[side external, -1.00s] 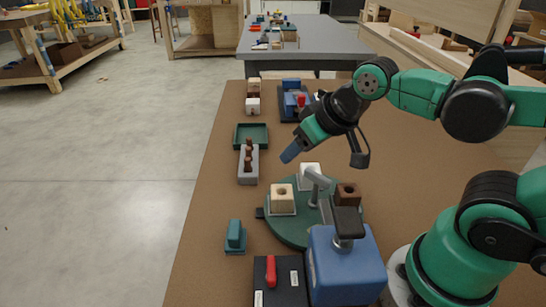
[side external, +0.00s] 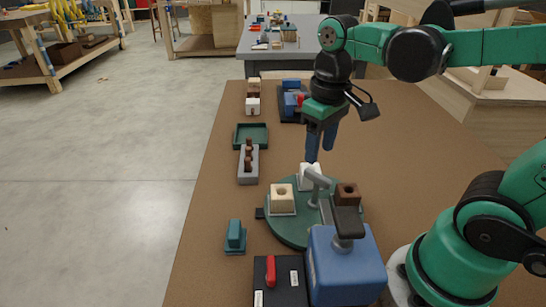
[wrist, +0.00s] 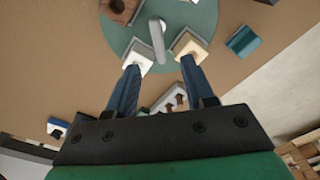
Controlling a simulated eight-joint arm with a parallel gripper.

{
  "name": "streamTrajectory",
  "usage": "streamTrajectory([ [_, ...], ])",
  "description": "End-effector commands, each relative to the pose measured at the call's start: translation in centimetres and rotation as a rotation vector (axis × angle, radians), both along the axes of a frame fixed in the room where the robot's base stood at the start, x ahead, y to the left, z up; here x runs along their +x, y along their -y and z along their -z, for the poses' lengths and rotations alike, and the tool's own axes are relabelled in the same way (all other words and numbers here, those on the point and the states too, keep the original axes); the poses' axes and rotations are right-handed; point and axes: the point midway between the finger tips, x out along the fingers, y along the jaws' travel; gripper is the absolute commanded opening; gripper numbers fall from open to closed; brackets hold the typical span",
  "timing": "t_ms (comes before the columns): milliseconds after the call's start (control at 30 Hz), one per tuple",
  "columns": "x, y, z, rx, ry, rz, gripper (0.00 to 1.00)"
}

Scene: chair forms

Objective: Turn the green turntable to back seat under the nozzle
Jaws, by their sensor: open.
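The green turntable (side external: 285,232) lies flat on the brown table and carries a white block (side external: 308,172) at the back, a cream block (side external: 282,197) at the left and a dark brown block (side external: 347,194) at the right. My gripper (side external: 320,153) points down, open and empty, above the back of the turntable. In the wrist view my gripper (wrist: 160,66) has blue fingers apart, with the turntable (wrist: 180,14) beyond them.
A grey holder with brown pegs (side external: 247,170), a green tray (side external: 262,132) and a teal block (side external: 235,238) stand along the left side. A black box with a red lever (side external: 271,272) is in front. Blue parts (side external: 291,88) stand at the back. The table right of the tray is clear.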

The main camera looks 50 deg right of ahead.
Motion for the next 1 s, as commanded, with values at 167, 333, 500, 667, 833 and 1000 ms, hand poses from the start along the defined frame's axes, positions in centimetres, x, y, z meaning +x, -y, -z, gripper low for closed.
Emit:
streamTrajectory([
  [167, -0.1, 0.1, 0.8, 0.004, -0.043, 0.000, 0.47],
  [333, -0.2, 0.1, 2.8, 0.003, -0.041, 0.000, 0.47],
  [500, -0.1, 0.1, 4.5, 0.003, -0.040, 0.000, 0.47],
  [667, -0.2, 0.1, 5.3, 0.003, -0.039, 0.000, 0.47],
  [833, -0.2, 0.1, 5.5, 0.003, -0.039, 0.000, 0.47],
  [1000, -0.2, 0.1, 5.5, 0.003, -0.039, 0.000, 0.39],
])
